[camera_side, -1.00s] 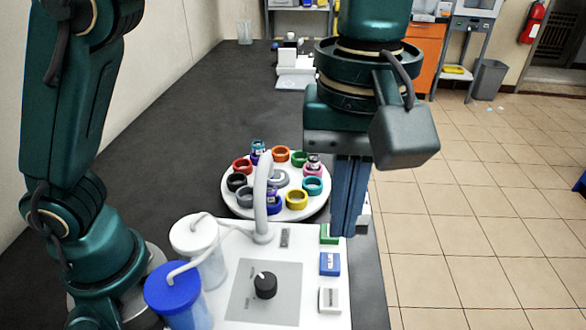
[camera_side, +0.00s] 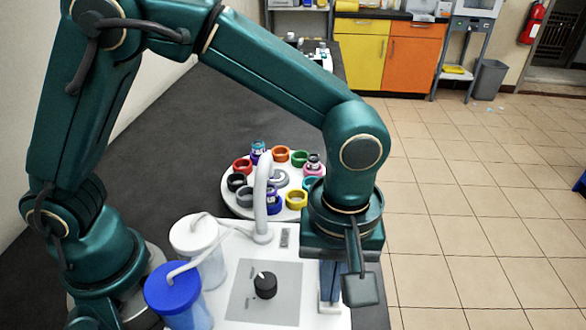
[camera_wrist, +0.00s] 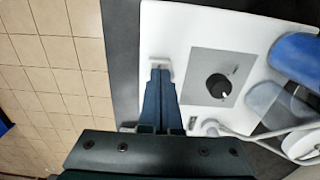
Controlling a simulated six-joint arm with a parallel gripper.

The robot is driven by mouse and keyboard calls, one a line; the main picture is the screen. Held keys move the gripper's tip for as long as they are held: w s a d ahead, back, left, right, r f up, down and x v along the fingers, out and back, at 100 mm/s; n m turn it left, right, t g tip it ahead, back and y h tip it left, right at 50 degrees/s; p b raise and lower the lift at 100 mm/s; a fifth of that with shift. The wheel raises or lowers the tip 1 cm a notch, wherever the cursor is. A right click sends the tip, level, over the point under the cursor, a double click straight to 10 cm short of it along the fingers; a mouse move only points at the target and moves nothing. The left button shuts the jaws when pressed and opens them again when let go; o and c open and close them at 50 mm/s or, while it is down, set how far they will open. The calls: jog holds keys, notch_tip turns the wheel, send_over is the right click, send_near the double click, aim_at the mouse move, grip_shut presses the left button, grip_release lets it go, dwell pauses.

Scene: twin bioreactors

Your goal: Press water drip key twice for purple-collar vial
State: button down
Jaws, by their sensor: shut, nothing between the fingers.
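My gripper is shut and empty, pointing down over the key column at the right of the white console (camera_side: 225,318). In the wrist view its blue fingertips (camera_wrist: 160,72) are at the white key (camera_wrist: 157,66), overlapping its edge; I cannot tell whether they touch it. In the side view the white key (camera_side: 329,308) shows just below the fingers (camera_side: 333,283). The green and blue keys are hidden behind my wrist and fingers.
A black knob (camera_side: 265,287) sits on a grey panel left of the keys. A white-lidded jar (camera_side: 194,232) and blue-lidded jar (camera_side: 173,290) with tubes stand at the console's left.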

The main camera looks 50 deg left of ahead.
jog(key=shift+f, duration=1.05)
notch_tip(320, 180, up, 15)
jog(key=shift+f, duration=0.2)
jog(key=shift+d, duration=0.1)
dwell(2.4)
